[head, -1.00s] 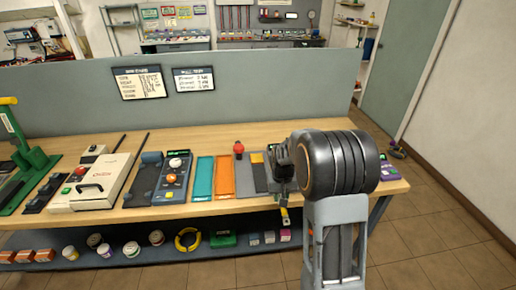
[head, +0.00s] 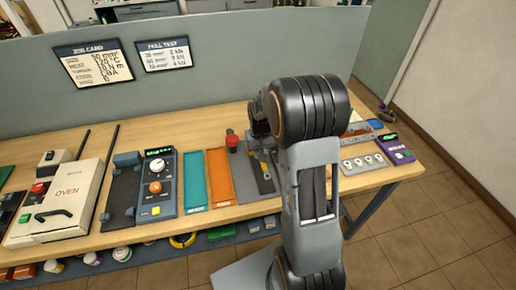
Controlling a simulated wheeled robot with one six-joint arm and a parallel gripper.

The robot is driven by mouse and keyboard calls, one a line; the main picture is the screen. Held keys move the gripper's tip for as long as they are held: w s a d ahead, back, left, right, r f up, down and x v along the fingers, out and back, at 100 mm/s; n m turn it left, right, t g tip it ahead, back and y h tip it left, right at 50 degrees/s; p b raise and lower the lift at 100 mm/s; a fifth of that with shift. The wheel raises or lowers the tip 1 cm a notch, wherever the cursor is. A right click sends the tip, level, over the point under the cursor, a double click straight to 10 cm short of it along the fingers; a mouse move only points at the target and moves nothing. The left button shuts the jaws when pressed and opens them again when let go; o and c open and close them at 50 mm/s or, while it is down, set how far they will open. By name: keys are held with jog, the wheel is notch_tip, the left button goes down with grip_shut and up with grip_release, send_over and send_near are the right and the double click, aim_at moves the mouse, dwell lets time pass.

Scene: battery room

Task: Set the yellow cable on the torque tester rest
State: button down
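My arm reaches over the right part of the bench, and its black wrist end (head: 260,118) shows beside the large dark joint. The fingertips are hidden, so I cannot tell whether my gripper is open or shut. I cannot make out the yellow cable; my arm covers part of the bench. No device carries a readable torque tester label. A purple unit with a green display (head: 394,150) stands at the bench's right end. A dark blue unit with a display and knobs (head: 160,184) stands left of the teal mat.
A teal mat (head: 195,181) and an orange mat (head: 220,177) lie left of my arm. A red knob (head: 232,140) stands behind a grey plate (head: 243,178). A cream oven box (head: 70,203) is at left. A grey partition (head: 215,75) backs the bench (head: 120,235).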

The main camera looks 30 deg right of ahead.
aim_at(260, 168)
jog(key=shift+f+b, duration=1.9)
jog(key=shift+f, duration=0.8)
jog(key=shift+s, duration=0.2)
jog(key=shift+f+b, duration=0.45)
jog(key=shift+f, duration=0.15)
jog(key=c, duration=0.8)
grip_release()
jog(key=shift+c, duration=0.2)
jog(key=shift+r, duration=0.1)
